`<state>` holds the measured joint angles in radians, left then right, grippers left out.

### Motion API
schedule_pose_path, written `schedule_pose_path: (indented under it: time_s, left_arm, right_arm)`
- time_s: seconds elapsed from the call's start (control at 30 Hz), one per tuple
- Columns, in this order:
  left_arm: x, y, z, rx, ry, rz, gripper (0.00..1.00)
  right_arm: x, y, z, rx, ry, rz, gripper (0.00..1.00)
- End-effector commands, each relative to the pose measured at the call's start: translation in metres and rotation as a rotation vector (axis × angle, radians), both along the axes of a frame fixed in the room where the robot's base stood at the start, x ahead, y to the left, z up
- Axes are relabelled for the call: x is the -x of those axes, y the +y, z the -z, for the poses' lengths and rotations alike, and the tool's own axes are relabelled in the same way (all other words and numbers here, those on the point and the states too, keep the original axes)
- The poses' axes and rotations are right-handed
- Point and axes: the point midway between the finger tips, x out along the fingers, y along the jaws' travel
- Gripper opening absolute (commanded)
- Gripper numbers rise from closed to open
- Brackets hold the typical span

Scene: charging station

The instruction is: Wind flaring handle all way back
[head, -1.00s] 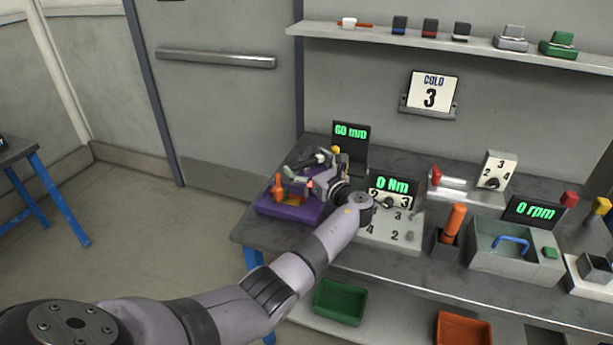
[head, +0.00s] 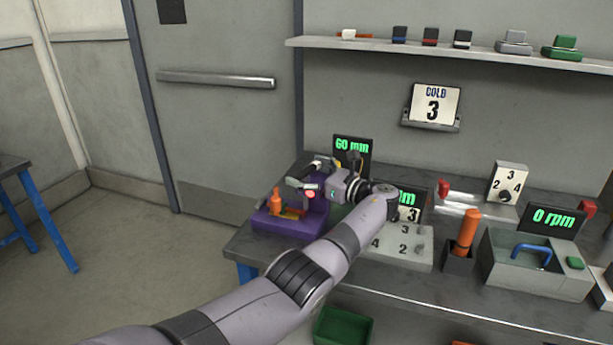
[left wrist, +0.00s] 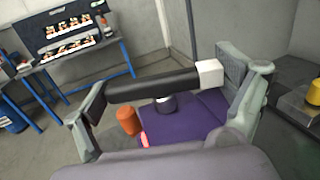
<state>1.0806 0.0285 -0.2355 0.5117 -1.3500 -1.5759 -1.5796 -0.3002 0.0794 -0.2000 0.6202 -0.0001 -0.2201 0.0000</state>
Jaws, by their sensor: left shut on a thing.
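The flaring tool is a purple block (head: 285,222) at the left end of the bench, with an orange upright part (head: 277,201). In the left wrist view the purple base (left wrist: 200,122) and an orange knob (left wrist: 127,121) lie below my fingers. A black bar handle with a white end (left wrist: 150,87) runs across between the fingers. My left gripper (head: 308,172) is above the purple block, shut on this handle; it also shows in the left wrist view (left wrist: 165,88). My wrist and fingers hide part of the tool in the head view. My right gripper is out of view.
A display reading 60 mm (head: 352,150) stands close behind the tool. A numbered panel (head: 395,246), an orange-handled tool in a holder (head: 467,233) and a grey basin (head: 535,265) stand to the right. A green bin (head: 342,327) is below the bench.

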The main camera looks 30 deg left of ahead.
Motion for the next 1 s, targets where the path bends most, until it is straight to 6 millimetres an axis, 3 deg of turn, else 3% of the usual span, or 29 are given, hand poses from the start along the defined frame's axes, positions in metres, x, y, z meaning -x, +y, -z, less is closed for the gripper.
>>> schedule_pose_path:
  time_s: [0.27, 0.3, 0.4, 0.77, 1.0]
  left_arm:
    - [0.000, 0.001, -0.003, -0.003, -0.001, 0.001, 0.63]
    - [0.000, 0.001, -0.003, -0.003, -0.002, 0.001, 0.94]
    - [0.000, 0.001, -0.002, -0.003, -0.001, 0.001, 1.00]
    - [0.000, -0.002, -0.001, -0.001, -0.001, 0.002, 1.00]
    - [0.002, -0.037, -0.001, 0.001, -0.002, 0.005, 1.00]
  right_arm:
    - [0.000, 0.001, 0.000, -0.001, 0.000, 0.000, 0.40]
    - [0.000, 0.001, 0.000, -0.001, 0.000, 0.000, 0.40]
    - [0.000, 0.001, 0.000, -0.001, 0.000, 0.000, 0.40]
    - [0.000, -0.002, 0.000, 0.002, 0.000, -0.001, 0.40]
    - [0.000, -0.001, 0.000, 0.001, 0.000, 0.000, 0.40]
